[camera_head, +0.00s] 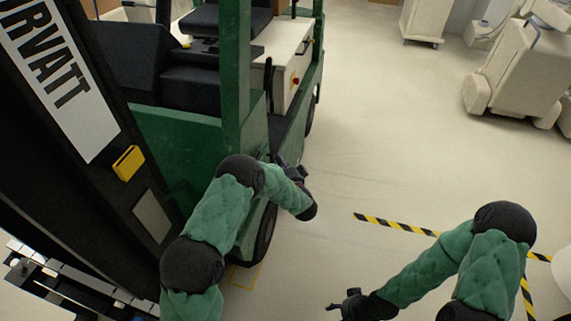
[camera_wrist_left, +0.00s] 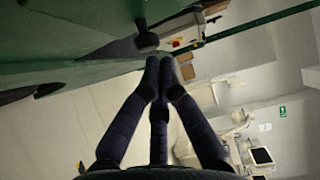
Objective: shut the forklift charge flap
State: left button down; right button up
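The green forklift (camera_head: 180,140) stands at the left of the head view, with its black mast in front. I cannot clearly make out a charge flap; a small dark part (camera_wrist_left: 147,40) on the forklift's side shows just beyond my left fingertips in the left wrist view. My left gripper (camera_head: 276,160) is beside the forklift's green side, partly hidden by my wrist. In the left wrist view its fingertips (camera_wrist_left: 160,66) are together with nothing seen between them. My right gripper (camera_head: 338,306) hangs low over the floor, away from the forklift; its fingers are too small to read.
A white panel with a red button (camera_head: 295,80) is on the forklift behind the green post. A yellow part (camera_head: 128,162) sits on the mast. Black-and-yellow tape (camera_head: 395,224) marks the floor. Covered carts (camera_head: 515,80) stand at the upper right. The middle floor is clear.

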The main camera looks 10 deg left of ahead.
pick_arm(q)
jog(key=shift+w+a+p, duration=0.4)
jog(key=shift+w+a, duration=0.15)
jog(key=shift+a, duration=0.35)
pick_arm(e)
jog(key=shift+r, duration=0.4)
pick_arm(q)
jog(key=shift+r, duration=0.1)
